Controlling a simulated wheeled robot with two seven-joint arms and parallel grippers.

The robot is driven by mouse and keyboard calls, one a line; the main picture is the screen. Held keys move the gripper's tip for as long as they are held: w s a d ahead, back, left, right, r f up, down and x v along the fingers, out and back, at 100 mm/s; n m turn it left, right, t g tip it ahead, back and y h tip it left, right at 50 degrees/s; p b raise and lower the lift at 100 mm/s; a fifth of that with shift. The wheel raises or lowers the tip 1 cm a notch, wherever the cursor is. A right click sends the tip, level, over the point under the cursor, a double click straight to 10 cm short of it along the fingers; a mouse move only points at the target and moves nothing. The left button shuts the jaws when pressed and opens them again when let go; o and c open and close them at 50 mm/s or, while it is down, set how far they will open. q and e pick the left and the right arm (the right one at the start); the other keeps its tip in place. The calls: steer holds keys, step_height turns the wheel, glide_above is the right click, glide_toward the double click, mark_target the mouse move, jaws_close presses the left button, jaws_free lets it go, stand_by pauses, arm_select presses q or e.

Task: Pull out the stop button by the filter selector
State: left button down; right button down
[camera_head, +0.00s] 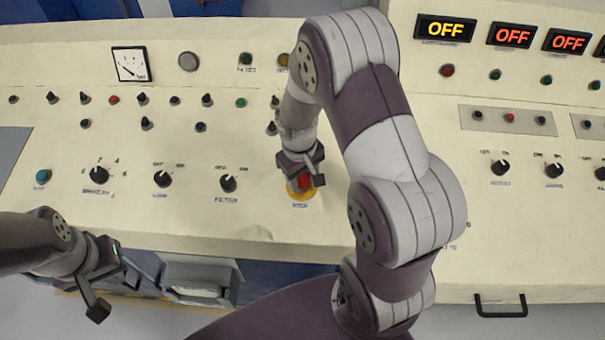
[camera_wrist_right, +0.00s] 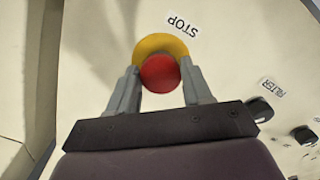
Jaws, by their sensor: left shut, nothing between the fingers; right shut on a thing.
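The stop button is a red mushroom head (camera_wrist_right: 160,73) on a yellow ring (camera_wrist_right: 168,44), with a STOP label beside it in the right wrist view. In the head view the red button (camera_head: 304,182) sits on the cream panel, partly covered by my right gripper (camera_head: 303,172). My right gripper's fingers (camera_wrist_right: 160,88) are on both sides of the red head and shut on it. The filter selector (camera_head: 228,183) is a black knob left of the button; it also shows at the right in the wrist view (camera_wrist_right: 259,109). My left gripper (camera_head: 100,292) is shut and empty, off the panel's front edge at lower left.
Other black selector knobs (camera_head: 163,179) and a teal button (camera_head: 43,175) line the panel's front. Small switches and a gauge (camera_head: 131,65) stand further back. A second panel with OFF displays (camera_head: 445,29) is at right. My right arm hides the middle.

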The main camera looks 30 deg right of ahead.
mark_target(299, 182)
steer(key=shift+r+p, duration=0.5)
steer(key=shift+r, duration=0.35)
steer(key=shift+w+f, duration=0.15)
steer(key=shift+f, duration=0.05)
steer(key=c, duration=0.5)
jaws_free()
steer(key=shift+r, duration=0.1)
steer(key=shift+s, duration=0.2)
steer(key=r, duration=0.8)
steer(key=a+r+b, duration=0.1)
steer(key=r, duration=0.3)
steer(key=shift+r, duration=0.35)
